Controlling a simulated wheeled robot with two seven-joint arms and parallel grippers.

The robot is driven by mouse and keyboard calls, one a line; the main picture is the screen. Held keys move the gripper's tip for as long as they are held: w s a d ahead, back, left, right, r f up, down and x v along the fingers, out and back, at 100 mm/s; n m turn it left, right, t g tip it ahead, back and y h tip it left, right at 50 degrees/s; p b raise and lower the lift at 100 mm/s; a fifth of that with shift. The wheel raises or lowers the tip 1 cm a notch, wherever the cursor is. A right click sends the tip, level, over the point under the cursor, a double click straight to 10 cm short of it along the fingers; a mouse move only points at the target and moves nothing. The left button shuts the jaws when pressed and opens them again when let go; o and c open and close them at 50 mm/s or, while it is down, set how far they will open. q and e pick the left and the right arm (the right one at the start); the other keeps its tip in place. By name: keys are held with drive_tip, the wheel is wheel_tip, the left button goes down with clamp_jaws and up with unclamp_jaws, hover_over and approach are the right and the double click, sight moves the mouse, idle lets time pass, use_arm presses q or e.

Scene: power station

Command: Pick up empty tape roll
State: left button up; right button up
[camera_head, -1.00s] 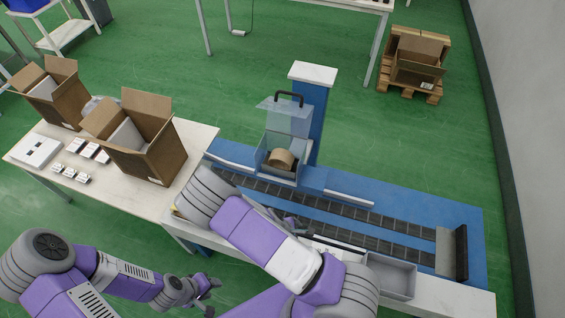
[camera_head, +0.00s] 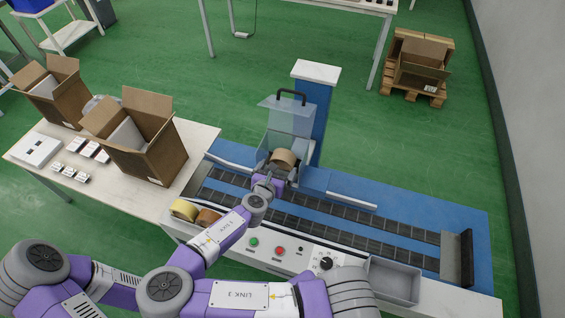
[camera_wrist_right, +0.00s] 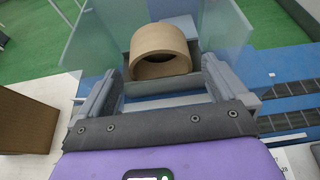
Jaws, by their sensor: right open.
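The empty tape roll (camera_head: 283,157) is a brown cardboard ring. It sits in the grey holder (camera_head: 262,152) with clear side panels and a black handle on top, at the blue conveyor machine. My right gripper (camera_head: 276,173) is right in front of the roll, on its near side. In the right wrist view the roll (camera_wrist_right: 160,48) lies on its side with its hole facing me. It is ahead of and between the two open fingers of the right gripper (camera_wrist_right: 162,72), which hold nothing. My left gripper is hidden, with only part of its arm showing at the lower left.
The blue conveyor (camera_head: 385,222) runs right from the holder. A yellow tape roll (camera_head: 184,209) and a brown roll (camera_head: 209,217) lie at the machine's near left. A grey tray (camera_head: 393,280) sits at its near right. Open cartons (camera_head: 152,152) stand on the left table.

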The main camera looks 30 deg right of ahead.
sight(280, 164)
drive_tip(key=b+x, duration=0.1)
drive_tip(key=x, duration=0.2)
drive_tip(key=shift+w+d+f+b, duration=0.2)
drive_tip(key=shift+w+f+b, duration=0.1)
drive_tip(key=shift+b, duration=0.1)
drive_tip(key=shift+w+d+f, duration=0.15)
drive_tip(key=shift+w+d, duration=0.25)
drive_tip(key=shift+d, duration=0.05)
drive_tip(key=c, duration=0.7)
